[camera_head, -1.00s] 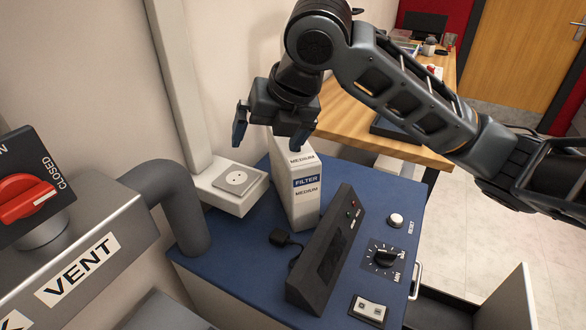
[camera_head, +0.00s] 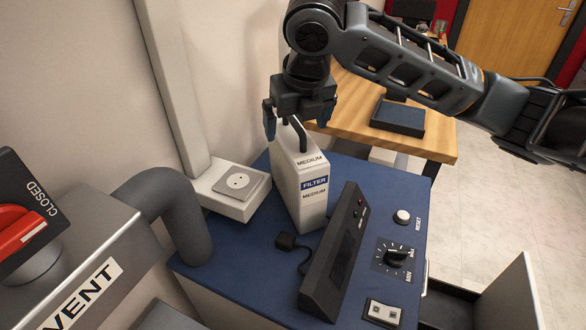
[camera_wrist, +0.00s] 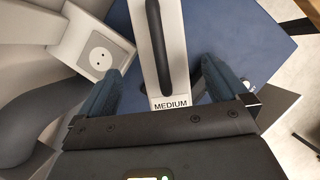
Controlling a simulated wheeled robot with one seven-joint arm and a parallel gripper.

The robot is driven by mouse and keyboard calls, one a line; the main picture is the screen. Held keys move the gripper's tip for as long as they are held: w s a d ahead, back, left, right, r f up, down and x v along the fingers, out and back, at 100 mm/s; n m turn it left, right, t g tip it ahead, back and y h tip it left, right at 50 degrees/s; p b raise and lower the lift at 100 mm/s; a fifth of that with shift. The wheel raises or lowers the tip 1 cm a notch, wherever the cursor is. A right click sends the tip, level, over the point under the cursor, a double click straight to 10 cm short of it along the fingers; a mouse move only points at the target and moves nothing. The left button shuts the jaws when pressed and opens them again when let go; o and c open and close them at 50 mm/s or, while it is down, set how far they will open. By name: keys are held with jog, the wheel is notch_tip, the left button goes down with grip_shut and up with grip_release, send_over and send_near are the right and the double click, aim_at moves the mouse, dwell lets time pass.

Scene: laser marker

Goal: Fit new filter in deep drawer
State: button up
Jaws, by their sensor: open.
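The filter (camera_head: 312,208) is a tall white box with a blue band, labelled FILTER and MEDIUM, standing upright on the blue top of a cabinet (camera_head: 262,238). It has a dark handle (camera_wrist: 157,45) on its top. My gripper (camera_head: 299,132) is open above the filter, its fingers down near the height of the handle. In the wrist view the handle lies between the two open fingers (camera_wrist: 157,88), with space on both sides. The deep drawer (camera_head: 455,306), at the cabinet's right side, is open, its inside mostly hidden.
A wall socket (camera_head: 238,182) and a grey pipe (camera_head: 182,215) are on the left. A knob (camera_head: 396,257) and switches (camera_head: 383,312) are on the top. A wooden table (camera_head: 380,140) stands behind.

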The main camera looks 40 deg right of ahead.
aim_at(295, 138)
jog(key=x, duration=0.3)
jog(key=p+x, duration=0.1)
jog(key=x, duration=0.1)
jog(key=shift+w+d+f, duration=0.2)
jog(key=shift+w+d, duration=0.1)
jog(key=shift+d, duration=0.05)
jog(key=shift+c, duration=0.3)
jog(key=shift+r, duration=0.1)
grip_shut()
